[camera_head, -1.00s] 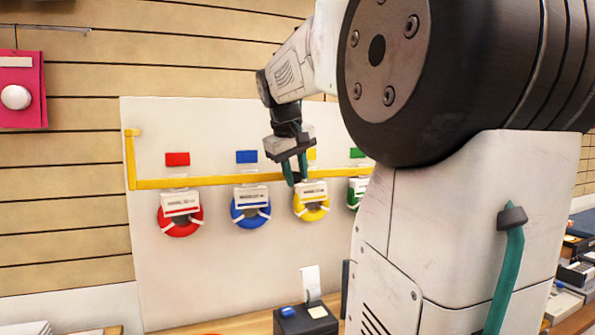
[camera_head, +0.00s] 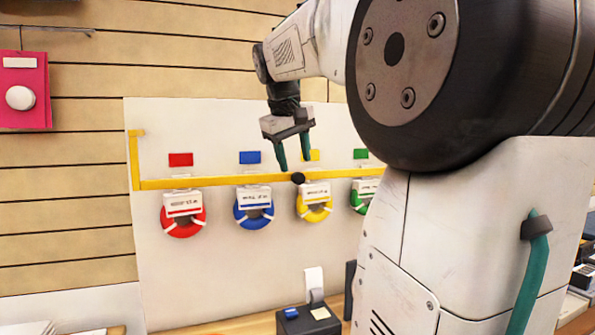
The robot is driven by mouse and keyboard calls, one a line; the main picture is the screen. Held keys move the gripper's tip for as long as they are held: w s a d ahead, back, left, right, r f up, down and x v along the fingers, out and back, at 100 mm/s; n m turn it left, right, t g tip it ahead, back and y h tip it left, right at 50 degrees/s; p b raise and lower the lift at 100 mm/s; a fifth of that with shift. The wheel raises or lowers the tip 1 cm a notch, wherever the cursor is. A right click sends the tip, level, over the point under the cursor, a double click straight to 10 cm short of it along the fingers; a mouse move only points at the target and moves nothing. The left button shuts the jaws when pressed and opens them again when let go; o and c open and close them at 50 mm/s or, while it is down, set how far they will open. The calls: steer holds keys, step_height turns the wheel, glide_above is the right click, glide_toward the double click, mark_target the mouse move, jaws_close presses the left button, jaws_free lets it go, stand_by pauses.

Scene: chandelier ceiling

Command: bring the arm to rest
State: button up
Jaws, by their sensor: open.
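My gripper (camera_head: 294,157) hangs from my arm with its two teal fingers pointing down and spread apart. It is open, with nothing seen held between the fingers. It shows in front of the upper part of the white board, above the yellow ring (camera_head: 314,205). A small dark round end (camera_head: 298,178) shows just below the fingers at the yellow rail (camera_head: 220,181). My large arm links fill the right side of the view and hide part of the board.
The white board (camera_head: 200,265) carries a red ring (camera_head: 182,222), a blue ring (camera_head: 254,215) and a green ring (camera_head: 361,201) below matching colour patches. A pink package (camera_head: 25,90) hangs at the left. A black printer-like box (camera_head: 308,322) stands on the counter below.

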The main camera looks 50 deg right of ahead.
steer(key=shift+v, duration=1.15)
steer(key=s+a+f+n+y, duration=0.1)
steer(key=s+a+f, duration=0.4)
steer(key=a+f, duration=0.4)
steer(key=s+a+f+n+y, duration=0.1)
steer(key=s+a+f, duration=0.3)
steer(key=a+f, duration=0.5)
steer(key=s+a+f+n+y, duration=0.1)
steer(key=s+a+f, duration=0.4)
steer(key=a+f, duration=0.5)
steer(key=shift+s+f+n+y, duration=0.15)
steer(key=shift+s+n+y, duration=0.25)
steer(key=shift+y, duration=0.4)
